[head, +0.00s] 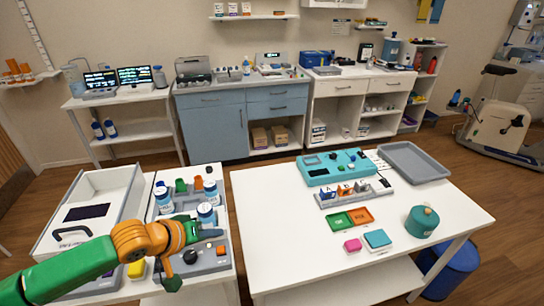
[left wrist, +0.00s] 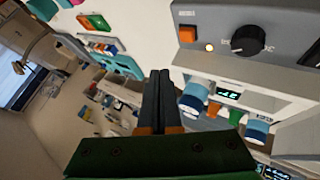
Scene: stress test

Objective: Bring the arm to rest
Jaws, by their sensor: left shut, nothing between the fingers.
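My left arm comes in from the left in the head view, green and orange. My left gripper (head: 197,232) is over the small left table, just above a grey device. In the left wrist view its two dark fingers (left wrist: 160,76) are together, with nothing between them. The grey device (head: 207,262) has a black knob and an orange button; its panel also shows in the left wrist view (left wrist: 225,62), beyond the fingers. The arm partly hides the device in the head view. My right gripper is in neither view.
White bottles with blue lids (head: 208,214) stand close behind the gripper. A white open box (head: 128,205) is left of them. The white table (head: 290,235) at right holds a teal device (head: 333,166), a grey tray (head: 414,163) and a teal round container (head: 422,221); its front left is clear.

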